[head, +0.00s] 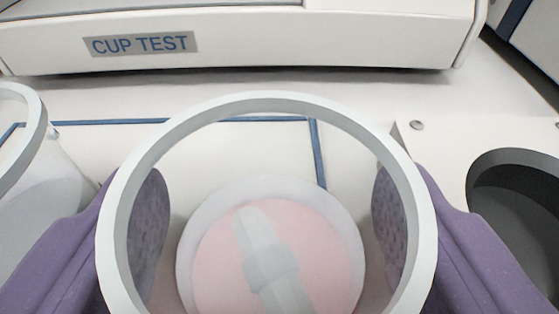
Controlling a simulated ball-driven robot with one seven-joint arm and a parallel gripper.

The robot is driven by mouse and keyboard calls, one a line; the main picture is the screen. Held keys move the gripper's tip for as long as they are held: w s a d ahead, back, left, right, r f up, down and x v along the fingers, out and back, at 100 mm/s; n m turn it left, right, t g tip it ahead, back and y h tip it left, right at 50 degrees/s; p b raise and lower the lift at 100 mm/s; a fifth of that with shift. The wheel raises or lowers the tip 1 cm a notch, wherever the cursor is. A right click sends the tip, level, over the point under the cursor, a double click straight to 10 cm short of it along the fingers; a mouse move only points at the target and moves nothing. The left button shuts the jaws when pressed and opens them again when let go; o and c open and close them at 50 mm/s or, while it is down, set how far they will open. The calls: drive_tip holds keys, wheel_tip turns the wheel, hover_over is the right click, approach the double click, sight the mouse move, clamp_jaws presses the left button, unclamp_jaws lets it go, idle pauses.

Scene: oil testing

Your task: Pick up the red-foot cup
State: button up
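The red-foot cup (268,110) is in the lower middle of the head view, seen from above, with a pale grey ring rim and clear walls. Through it I see a round pinkish bottom with a grey stick-like shape across it. The cup looks upright. My gripper (270,225) has one purple finger on each side of the cup, below the rim. The finger pads show through the clear walls, close to the cup's sides. I cannot tell whether they touch it. The lower edge of the cup is cut off by the frame.
Another clear cup (38,125) stands at the left edge, close to my left finger. A white machine labelled CUP TEST (250,35) stands behind. A dark round holder (520,190) in a white panel is at the right. Blue lines mark the white surface.

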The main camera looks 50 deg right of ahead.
drive_tip(key=shift+w+d, duration=0.2)
drive_tip(key=shift+d, duration=0.1)
drive_tip(key=c, duration=0.8)
drive_tip(key=shift+r+p, duration=1.1)
drive_tip(key=shift+r, duration=0.55)
drive_tip(key=shift+s+a+r, duration=0.1)
drive_tip(key=shift+a+r, duration=0.1)
drive_tip(key=shift+r, duration=0.05)
drive_tip(key=s+a+r+p, duration=0.1)
drive_tip(key=s+a+p, duration=0.8)
drive_tip(key=s, duration=0.3)
drive_tip(key=shift+s+a, duration=0.2)
drive_tip(key=shift+s, duration=0.15)
